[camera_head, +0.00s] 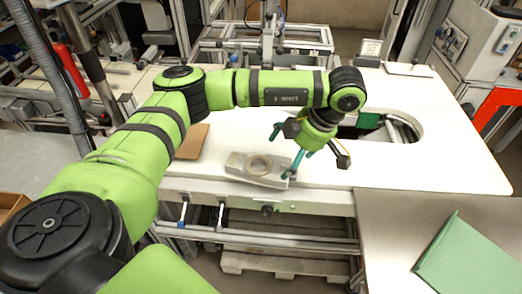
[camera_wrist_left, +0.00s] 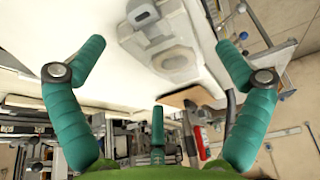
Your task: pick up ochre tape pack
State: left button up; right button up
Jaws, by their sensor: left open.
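A tan ring (camera_head: 258,165), which looks like the ochre tape pack, lies on a grey holder (camera_head: 236,160) near the front edge of the white table. In the left wrist view the ring (camera_wrist_left: 177,62) looks pale, and the holder (camera_wrist_left: 135,40) reaches up and left of it. My left gripper (camera_head: 287,147) is just above and right of the holder in the head view, its teal fingers spread and empty. In the left wrist view its fingertips (camera_wrist_left: 162,45) are wide apart, with the ring between them in the picture. Contact does not show. My right gripper is not in view.
A brown board (camera_head: 193,141) lies left of the holder. The white tabletop (camera_head: 440,150) is clear at right, beyond a cut-out. A green flat piece (camera_head: 468,262) lies on the grey table at lower right. A framed machine (camera_head: 265,40) stands behind.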

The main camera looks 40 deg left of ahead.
aim_at(280, 168)
pick_arm(q)
jog(key=shift+a+f, duration=0.2)
jog(key=shift+f, duration=0.15)
jog(key=shift+s+f, duration=0.1)
jog(key=shift+f, duration=0.25)
jog(key=x, duration=0.1)
jog(key=p+x, duration=0.1)
jog(key=shift+s+f, duration=0.15)
jog(key=shift+f, duration=0.3)
jog(key=shift+a+f, duration=0.25)
jog(key=shift+f, duration=0.2)
jog(key=shift+d, duration=0.1)
jog(key=c, duration=1.4)
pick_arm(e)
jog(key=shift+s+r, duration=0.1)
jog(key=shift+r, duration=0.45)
